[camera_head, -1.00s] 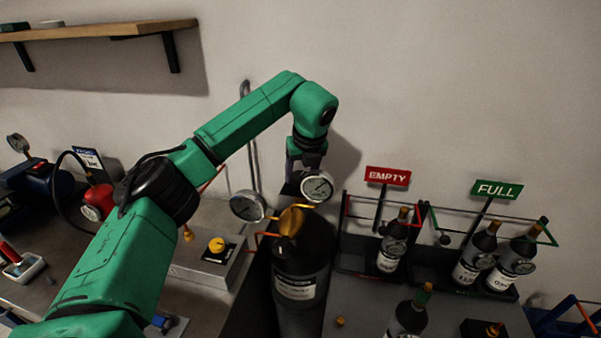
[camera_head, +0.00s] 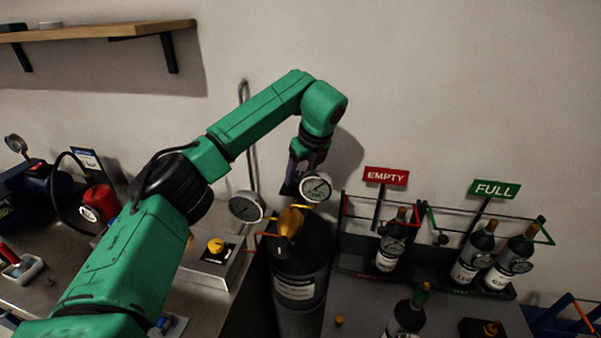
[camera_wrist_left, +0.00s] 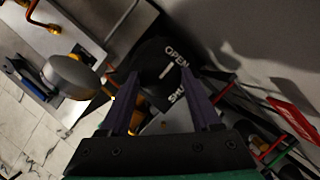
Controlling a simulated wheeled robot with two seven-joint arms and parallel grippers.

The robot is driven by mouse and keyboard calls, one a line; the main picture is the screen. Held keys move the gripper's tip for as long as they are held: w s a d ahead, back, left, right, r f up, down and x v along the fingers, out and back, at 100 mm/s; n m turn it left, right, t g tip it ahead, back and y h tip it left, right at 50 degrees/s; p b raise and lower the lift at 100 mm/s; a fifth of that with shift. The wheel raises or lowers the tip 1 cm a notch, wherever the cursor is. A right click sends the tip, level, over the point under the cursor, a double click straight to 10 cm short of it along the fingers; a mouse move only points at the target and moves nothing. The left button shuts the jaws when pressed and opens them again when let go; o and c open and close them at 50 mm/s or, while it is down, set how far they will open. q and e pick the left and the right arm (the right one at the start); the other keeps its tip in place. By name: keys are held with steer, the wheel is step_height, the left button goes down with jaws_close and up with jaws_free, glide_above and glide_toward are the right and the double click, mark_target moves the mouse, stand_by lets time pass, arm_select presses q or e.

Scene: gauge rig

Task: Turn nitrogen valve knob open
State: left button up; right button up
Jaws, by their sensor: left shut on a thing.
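The nitrogen valve knob (camera_wrist_left: 155,66) shows in the left wrist view as a black, rounded part with white lettering, OPEN and a partly covered SHUT, and a short white mark between the words. My left gripper (camera_wrist_left: 158,82) has one finger on each side of it and is shut on it. In the head view my left gripper (camera_head: 294,182) reaches down behind the gauges above the dark nitrogen cylinder (camera_head: 300,285) with its brass top. The knob is hidden there. My right gripper is not in view.
Two round gauges, the left one (camera_head: 246,206) and the right one (camera_head: 315,187), sit close to my gripper. Bottle racks with EMPTY (camera_head: 387,176) and FULL (camera_head: 495,189) signs stand to the right. A grey box with a yellow knob (camera_head: 216,245) is at the left.

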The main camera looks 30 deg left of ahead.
arm_select(q)
steer(key=o, duration=1.4)
steer(key=shift+c, duration=0.2)
steer(key=v, duration=1.4)
steer(key=shift+r, duration=0.25)
steer(key=shift+w, duration=0.15)
